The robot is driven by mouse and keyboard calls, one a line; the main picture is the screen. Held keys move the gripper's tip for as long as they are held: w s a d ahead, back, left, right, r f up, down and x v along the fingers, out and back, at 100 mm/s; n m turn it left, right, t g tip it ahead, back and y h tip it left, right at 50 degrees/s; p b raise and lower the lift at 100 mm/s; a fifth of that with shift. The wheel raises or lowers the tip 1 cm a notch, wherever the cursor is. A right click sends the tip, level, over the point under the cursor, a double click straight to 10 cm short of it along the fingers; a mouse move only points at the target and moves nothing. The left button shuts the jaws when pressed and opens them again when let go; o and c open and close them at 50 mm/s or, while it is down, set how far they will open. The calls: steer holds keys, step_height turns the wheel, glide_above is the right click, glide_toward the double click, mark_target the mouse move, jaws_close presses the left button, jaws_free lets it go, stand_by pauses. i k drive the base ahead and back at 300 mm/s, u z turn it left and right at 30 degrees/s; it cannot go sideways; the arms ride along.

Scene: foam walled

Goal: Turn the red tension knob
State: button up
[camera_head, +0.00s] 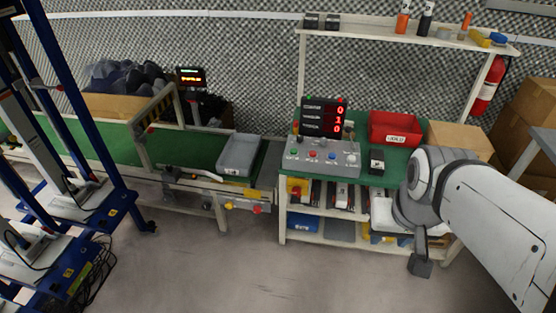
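A small red knob or button (312,154) sits on the sloped grey control panel (325,168) of the workbench, among blue, green and white ones. Another red knob (257,209) is on the front of the conveyor frame, right of a yellow one (229,205). I cannot tell from their look which is the tension knob. My gripper (421,266) hangs down at the right, in front of the bench's lower shelves. It is apart from both red knobs, and its fingers are too small and dark to tell open from shut.
A red display (325,117) stands behind the panel. A red bin (394,129) and a small black box (376,161) are on the bench, and a grey tray (239,154) lies on the conveyor (110,145). Blue racks (75,185) stand at left. The floor in front is clear.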

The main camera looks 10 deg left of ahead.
mark_target(257, 210)
steer(key=u, duration=0.15)
steer(key=i, duration=0.95)
steer(key=z, duration=0.05)
